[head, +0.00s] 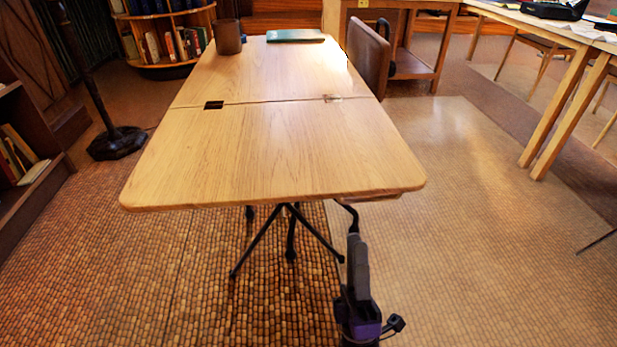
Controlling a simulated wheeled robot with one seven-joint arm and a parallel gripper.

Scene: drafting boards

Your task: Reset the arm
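A brown cup (228,37) and a green book (295,36) sit at the table's far end. A brown chair (368,60) stands at its right side. Open floor (480,260) lies right.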

